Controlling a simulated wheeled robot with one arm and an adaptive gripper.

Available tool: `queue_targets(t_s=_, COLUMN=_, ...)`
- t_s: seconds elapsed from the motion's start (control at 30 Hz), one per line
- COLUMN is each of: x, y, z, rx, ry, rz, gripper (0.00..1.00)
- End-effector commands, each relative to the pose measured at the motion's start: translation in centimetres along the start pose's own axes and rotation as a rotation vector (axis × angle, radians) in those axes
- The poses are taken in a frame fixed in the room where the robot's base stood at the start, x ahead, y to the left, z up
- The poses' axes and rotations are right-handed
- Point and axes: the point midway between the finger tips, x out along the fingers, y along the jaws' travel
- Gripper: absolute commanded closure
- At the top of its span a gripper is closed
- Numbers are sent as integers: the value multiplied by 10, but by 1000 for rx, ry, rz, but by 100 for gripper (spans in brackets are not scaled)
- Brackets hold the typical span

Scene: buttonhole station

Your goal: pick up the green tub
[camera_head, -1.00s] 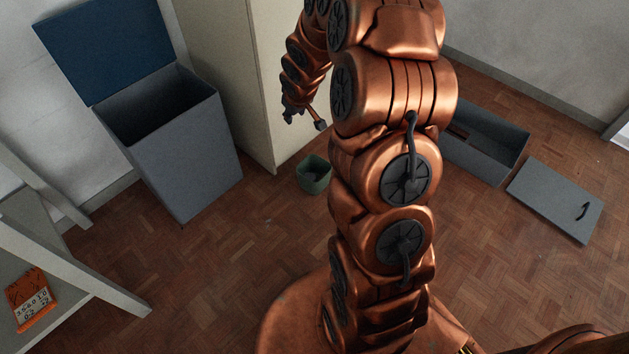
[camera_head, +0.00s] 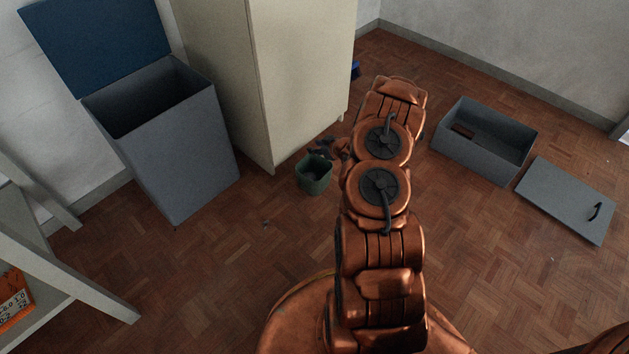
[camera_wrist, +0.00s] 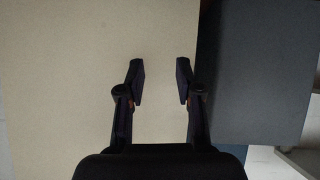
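The green tub (camera_head: 314,176) stands upright on the parquet floor, just in front of the cream cabinet's near corner. It is open at the top and its inside looks dark. My gripper (camera_head: 322,147) is low behind the tub's rim in the head view, partly hidden by my arm. I cannot tell from this view whether it touches the tub. In the wrist view my gripper (camera_wrist: 160,82) has its two dark fingers apart, with nothing between them. The tub does not show in the wrist view.
The cream cabinet (camera_head: 262,75) rises close beside the tub. A grey bin (camera_head: 178,150) with a raised blue lid (camera_head: 98,40) stands to the left. A grey box (camera_head: 470,158) and its loose lid (camera_head: 566,200) lie at right. Floor in front of the tub is clear.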

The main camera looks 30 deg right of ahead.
Motion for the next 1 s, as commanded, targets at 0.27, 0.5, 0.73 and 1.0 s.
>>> queue_targets(t_s=0.27, x=7, y=-19, z=96, rx=30, ry=126, rz=-74, gripper=65)
queue_targets(t_s=0.5, x=0, y=-36, z=135, rx=49, ry=193, rz=-117, gripper=65)
queue_targets(t_s=0.73, x=16, y=-42, z=139, rx=49, ry=209, rz=-128, gripper=65)
queue_targets(t_s=1.0, x=55, y=-47, z=131, rx=51, ry=207, rz=-126, gripper=65)
